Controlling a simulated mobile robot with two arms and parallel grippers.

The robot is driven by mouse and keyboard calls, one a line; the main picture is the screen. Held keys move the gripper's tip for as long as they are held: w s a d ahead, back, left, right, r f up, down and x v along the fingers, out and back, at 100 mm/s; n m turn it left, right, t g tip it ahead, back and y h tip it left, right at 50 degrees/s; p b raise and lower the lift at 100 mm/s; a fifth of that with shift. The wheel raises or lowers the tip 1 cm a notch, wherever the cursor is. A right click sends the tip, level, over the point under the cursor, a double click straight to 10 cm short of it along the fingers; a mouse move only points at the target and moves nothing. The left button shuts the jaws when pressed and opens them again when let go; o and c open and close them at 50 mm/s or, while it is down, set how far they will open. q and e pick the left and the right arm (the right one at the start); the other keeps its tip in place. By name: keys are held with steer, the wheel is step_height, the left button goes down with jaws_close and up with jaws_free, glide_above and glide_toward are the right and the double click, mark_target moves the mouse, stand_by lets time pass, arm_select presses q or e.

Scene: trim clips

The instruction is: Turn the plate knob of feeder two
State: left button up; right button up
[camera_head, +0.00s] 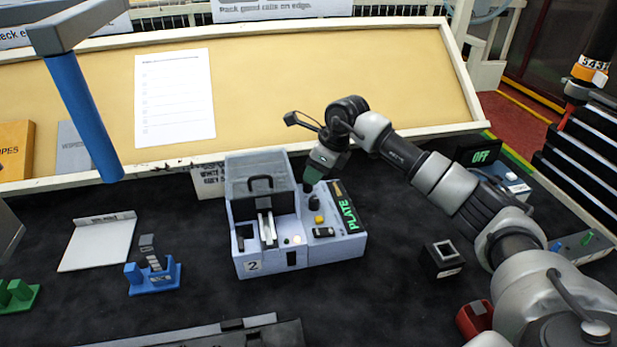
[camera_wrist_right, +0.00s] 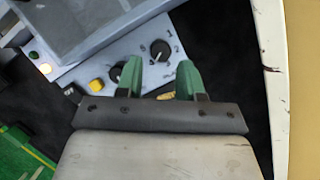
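Feeder two (camera_head: 280,262), a pale blue-grey box with a "2" label and a clear-looking lid, stands on the dark table. A green "PLATE" display (camera_head: 347,212) is on its right side. In the right wrist view, its panel has a black knob (camera_wrist_right: 160,50) with a white pointer and scale marks. A second black knob (camera_wrist_right: 116,73) is partly hidden by the left finger. My right gripper (camera_head: 311,184) points down over the panel. Its green fingers (camera_wrist_right: 159,70) are apart with nothing between them; the first knob appears just beyond their tips. My left gripper is not in view.
A yellow button (camera_wrist_right: 97,86) sits beside the knobs. A blue fixture (camera_head: 153,281) and a white tray (camera_head: 98,243) stand left of the feeder. A small black box (camera_head: 443,258) and a red object (camera_head: 474,318) lie to the right. A tan board (camera_head: 270,75) rises behind.

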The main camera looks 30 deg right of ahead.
mark_target(308, 186)
steer(key=x, duration=0.3)
steer(key=shift+r, duration=0.1)
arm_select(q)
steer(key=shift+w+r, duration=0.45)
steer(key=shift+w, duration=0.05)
arm_select(e)
steer(key=shift+w+a+f, duration=0.15)
steer(key=shift+a+f, duration=0.05)
steer(key=shift+f, duration=0.45)
steer(key=shift+c, duration=0.5)
steer(key=c, duration=0.6)
steer(key=shift+o, duration=0.2)
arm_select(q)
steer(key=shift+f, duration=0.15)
